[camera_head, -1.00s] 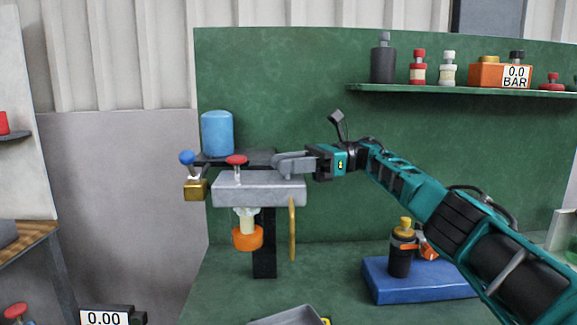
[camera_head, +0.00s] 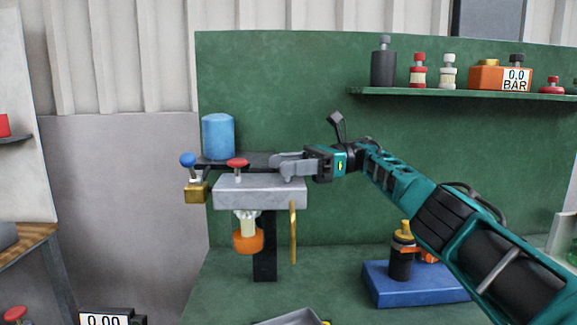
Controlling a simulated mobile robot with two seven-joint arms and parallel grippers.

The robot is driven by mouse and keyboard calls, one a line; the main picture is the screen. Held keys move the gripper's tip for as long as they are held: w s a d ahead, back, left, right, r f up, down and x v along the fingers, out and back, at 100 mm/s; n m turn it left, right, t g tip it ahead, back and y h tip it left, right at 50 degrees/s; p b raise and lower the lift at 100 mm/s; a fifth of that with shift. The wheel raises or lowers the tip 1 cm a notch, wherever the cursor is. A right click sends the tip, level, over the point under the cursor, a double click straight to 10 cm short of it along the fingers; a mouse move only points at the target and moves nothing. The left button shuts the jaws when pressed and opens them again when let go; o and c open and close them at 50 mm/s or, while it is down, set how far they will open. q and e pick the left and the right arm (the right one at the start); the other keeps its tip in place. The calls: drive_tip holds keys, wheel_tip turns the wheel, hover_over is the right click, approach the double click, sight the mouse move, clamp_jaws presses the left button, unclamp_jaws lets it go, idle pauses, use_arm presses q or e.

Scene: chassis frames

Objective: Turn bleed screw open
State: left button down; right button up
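A grey metal block (camera_head: 262,192) is mounted on a dark post in front of the green back panel. A red-topped knob (camera_head: 237,163) stands upright on its top. A blue ball-ended lever (camera_head: 188,160) rises from a brass block (camera_head: 196,192) at its left. I cannot tell for sure which part is the bleed screw. My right gripper (camera_head: 279,167) reaches in from the right, its fingers pointing left just over the block's right end, apart from the red knob. I cannot make out whether its fingers are parted or touch anything. My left gripper is not in view.
A blue canister (camera_head: 218,135) stands behind the block. An orange cup-shaped part (camera_head: 247,240) and a yellow rod (camera_head: 293,232) hang below it. A blue base (camera_head: 415,290) with a dark bottle (camera_head: 401,258) stands lower right. A shelf (camera_head: 470,93) holds several small parts.

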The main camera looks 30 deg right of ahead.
drive_tip(key=shift+d+f, duration=0.1)
drive_tip(key=shift+f, duration=0.1)
idle(0.4)
drive_tip(key=shift+s+m+t+h+p, duration=0.1)
drive_tip(key=shift+m+t+h+p, duration=0.35)
drive_tip(key=shift+m+t, duration=0.75)
drive_tip(key=shift+r+m+t+h+p, duration=0.1)
drive_tip(key=shift+m+t+h+p, duration=0.55)
drive_tip(key=shift+t, duration=0.75)
drive_tip(key=shift+r+m+t+h+p, duration=0.1)
drive_tip(key=shift+m+t+h+p, duration=0.2)
drive_tip(key=shift+m+t+p, duration=0.85)
drive_tip(key=m+t+h, duration=0.2)
drive_tip(key=t, duration=0.1)
drive_tip(key=shift+t+p, duration=0.25)
drive_tip(key=shift+p, duration=0.05)
drive_tip(key=shift+f+m+t+h+p, duration=0.15)
drive_tip(key=shift+m+t+h+p, duration=0.2)
drive_tip(key=shift+m+t+h, duration=0.7)
drive_tip(key=shift+f+m+t+h, duration=0.1)
drive_tip(key=shift+m+t+h, duration=0.75)
drive_tip(key=shift+h, duration=0.8)
drive_tip(key=shift+m+t+h+p, duration=0.4)
drive_tip(key=shift+m+h, duration=0.5)
drive_tip(key=shift+h, duration=0.2)
